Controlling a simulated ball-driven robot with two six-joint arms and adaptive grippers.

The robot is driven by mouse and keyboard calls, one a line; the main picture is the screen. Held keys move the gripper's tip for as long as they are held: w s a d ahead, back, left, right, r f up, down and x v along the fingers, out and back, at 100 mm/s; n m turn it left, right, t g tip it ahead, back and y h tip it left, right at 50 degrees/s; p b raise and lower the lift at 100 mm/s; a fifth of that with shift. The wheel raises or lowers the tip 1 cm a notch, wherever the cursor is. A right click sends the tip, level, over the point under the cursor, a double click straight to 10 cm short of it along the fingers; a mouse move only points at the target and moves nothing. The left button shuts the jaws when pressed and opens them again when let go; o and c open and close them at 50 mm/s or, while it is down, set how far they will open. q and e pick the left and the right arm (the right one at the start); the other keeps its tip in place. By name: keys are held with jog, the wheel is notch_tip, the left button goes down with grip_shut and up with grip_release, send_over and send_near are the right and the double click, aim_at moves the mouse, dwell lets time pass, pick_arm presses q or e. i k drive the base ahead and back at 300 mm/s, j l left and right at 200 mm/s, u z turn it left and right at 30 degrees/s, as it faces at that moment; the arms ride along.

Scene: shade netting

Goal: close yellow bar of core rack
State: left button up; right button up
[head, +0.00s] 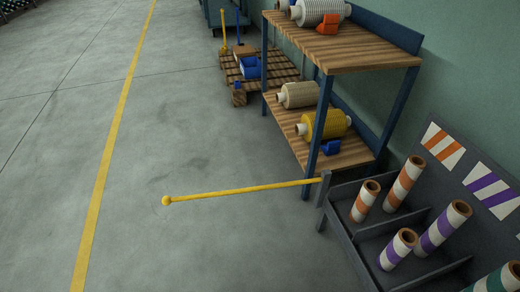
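The yellow bar (245,191) is a thin rod with a round knob (166,201) at its left end. The bar sticks out to the left over the floor, away from the rack's front. The rack is dark grey with divided compartments. Striped cores stand in it, orange (403,183), purple (443,228) and green (503,280). Neither of my grippers is in the head view.
A blue-framed shelf (340,63) with wooden boards and yarn spools stands behind the rack by the green wall. A pallet (283,69) with blue items lies farther back. The grey floor left of the bar is clear, with a yellow line (112,137).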

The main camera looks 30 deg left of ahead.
aim_at(167, 200)
jog(key=i+j, duration=0.1)
jog(key=j, duration=0.35)
jog(key=i+j, duration=0.1)
jog(key=j, duration=0.35)
jog(key=i+j+z, duration=0.1)
jog(key=j, duration=0.85)
jog(key=i+z, duration=0.05)
